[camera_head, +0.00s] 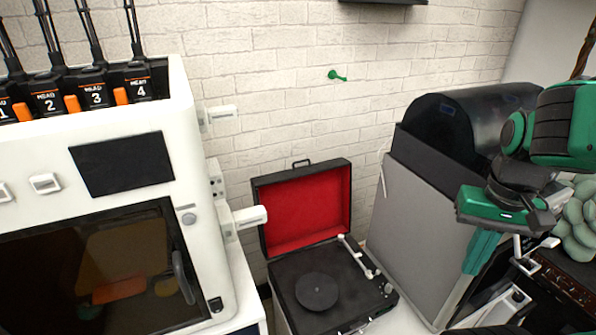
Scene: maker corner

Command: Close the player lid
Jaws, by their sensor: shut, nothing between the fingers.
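The record player (335,312) sits low between two machines, with a dark top, a round black platter (317,291) and a white tonearm (355,255). Its lid (305,209) stands open, upright at the back, with a red lining and a dark rim. A small handle (301,163) is on the lid's top edge. My gripper (474,270) is at the right, pointing down with green fingers shut and empty. It is apart from the player and lid, in front of the grey machine.
A white multi-head machine (195,120) with a dark window stands close on the left. A grey box-shaped machine (425,215) with a dark curved cover stands right of the player. A green piece (337,75) is on the brick wall. The space above the player looks clear.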

